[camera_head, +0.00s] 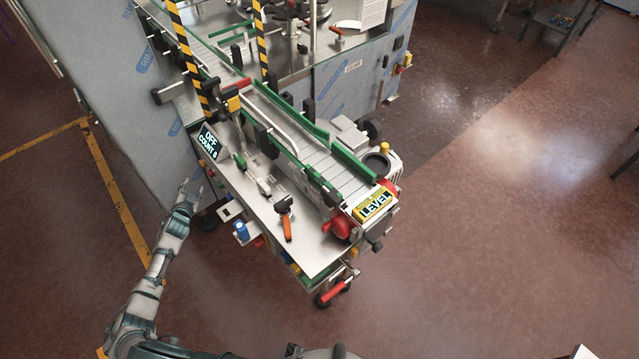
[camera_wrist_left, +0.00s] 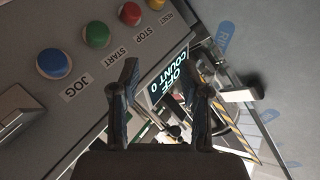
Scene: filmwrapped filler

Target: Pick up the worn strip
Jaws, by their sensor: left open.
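My left gripper (camera_head: 191,188) is open and empty in the head view, beside the left edge of the machine's steel side table (camera_head: 307,243). In the left wrist view its two fingers (camera_wrist_left: 164,82) stand apart with nothing between them. Small parts with green and grey pieces (camera_head: 255,178) and a tool with an orange handle (camera_head: 286,227) lie on the side table. I cannot tell which item, if any, is the worn strip. My right gripper is not in view.
A conveyor with green rails (camera_head: 315,150) runs above the side table, with a yellow LEVEL label (camera_head: 376,204) at its end. A display (camera_head: 208,141) reads OFF, COUNT 0. The left wrist view shows a panel with JOG (camera_wrist_left: 62,64), START, STOP and RESET buttons.

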